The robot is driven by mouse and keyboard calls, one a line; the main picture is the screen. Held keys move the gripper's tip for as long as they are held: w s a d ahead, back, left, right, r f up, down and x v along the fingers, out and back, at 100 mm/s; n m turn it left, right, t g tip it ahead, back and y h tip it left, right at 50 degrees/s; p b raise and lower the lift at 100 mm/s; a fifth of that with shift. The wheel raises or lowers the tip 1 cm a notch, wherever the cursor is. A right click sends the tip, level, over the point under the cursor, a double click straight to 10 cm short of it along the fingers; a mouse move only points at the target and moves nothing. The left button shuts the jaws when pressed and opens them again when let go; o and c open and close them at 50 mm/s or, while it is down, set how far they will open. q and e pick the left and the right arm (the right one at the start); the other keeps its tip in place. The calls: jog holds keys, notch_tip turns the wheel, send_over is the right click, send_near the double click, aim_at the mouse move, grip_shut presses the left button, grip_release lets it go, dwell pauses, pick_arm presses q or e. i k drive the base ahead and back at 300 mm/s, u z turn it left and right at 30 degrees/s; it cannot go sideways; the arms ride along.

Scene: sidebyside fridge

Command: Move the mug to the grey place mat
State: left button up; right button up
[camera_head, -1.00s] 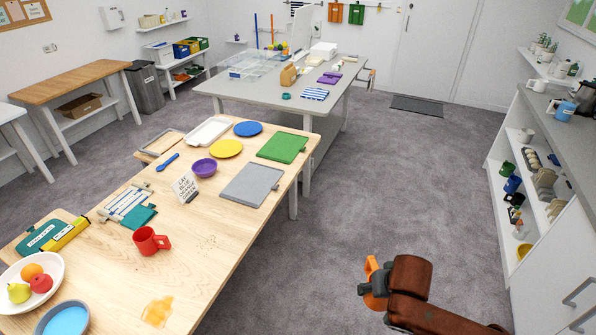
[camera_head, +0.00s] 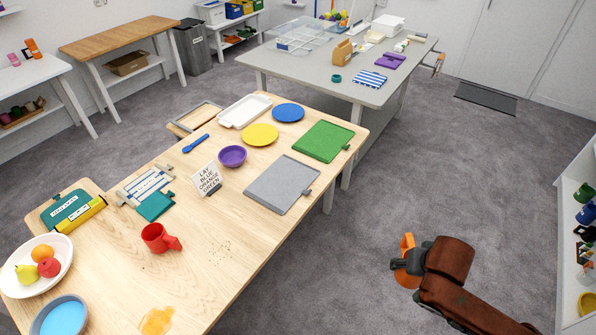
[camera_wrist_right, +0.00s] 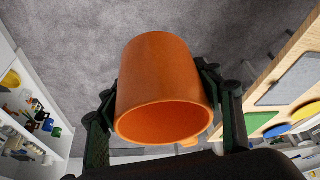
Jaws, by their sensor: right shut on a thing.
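My right gripper (camera_head: 408,262) is shut on an orange mug (camera_wrist_right: 160,85), held in the air over the carpet, right of the wooden table. In the right wrist view the mug sits between both fingers (camera_wrist_right: 166,98), its open rim facing the camera. In the head view the gripper mostly hides the mug, and a bit of orange (camera_head: 406,242) shows. The grey place mat (camera_head: 280,186) lies bare on the table's right side; it also shows in the right wrist view (camera_wrist_right: 290,80). A red mug (camera_head: 156,238) stands near the table's middle. My left gripper is not in view.
A green mat (camera_head: 324,141), yellow plate (camera_head: 260,135), purple bowl (camera_head: 232,156) and small sign (camera_head: 206,178) surround the grey mat. Open carpet lies between the table and the white shelves (camera_head: 574,240).

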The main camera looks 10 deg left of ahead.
aim_at(278, 179)
jog(key=u, duration=0.7)
jog(key=i, duration=0.85)
jog(key=u, duration=0.85)
